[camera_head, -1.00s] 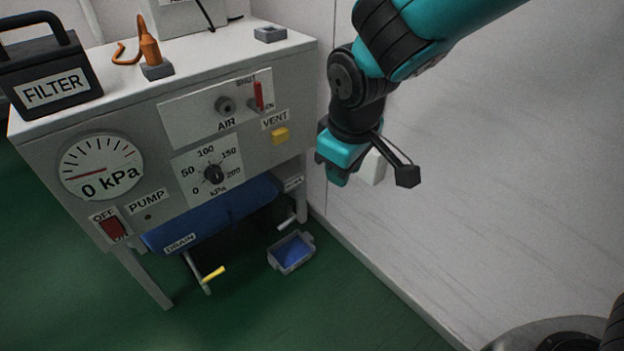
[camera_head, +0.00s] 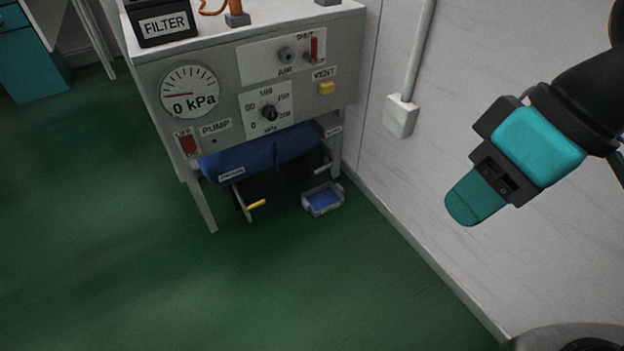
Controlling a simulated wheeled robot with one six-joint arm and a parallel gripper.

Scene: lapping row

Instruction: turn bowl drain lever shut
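The drain lever (camera_head: 257,204) has a yellow grip on a pale stem. It sticks out below the blue tank (camera_head: 262,154), under a small label that read DRAIN in the earlier frame. My gripper (camera_head: 465,208) is at the right, in front of the pale wall and well apart from the lever. I see its teal finger from the side, so the gap between the fingers is hidden. Nothing shows held in it.
The bench's grey front panel (camera_head: 222,88) carries a gauge (camera_head: 189,92) at 0 kPa, a pump switch (camera_head: 187,143), a dial and a yellow vent button (camera_head: 327,88). A grey tray (camera_head: 340,203) with blue inside sits on the floor. Green floor in front is clear.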

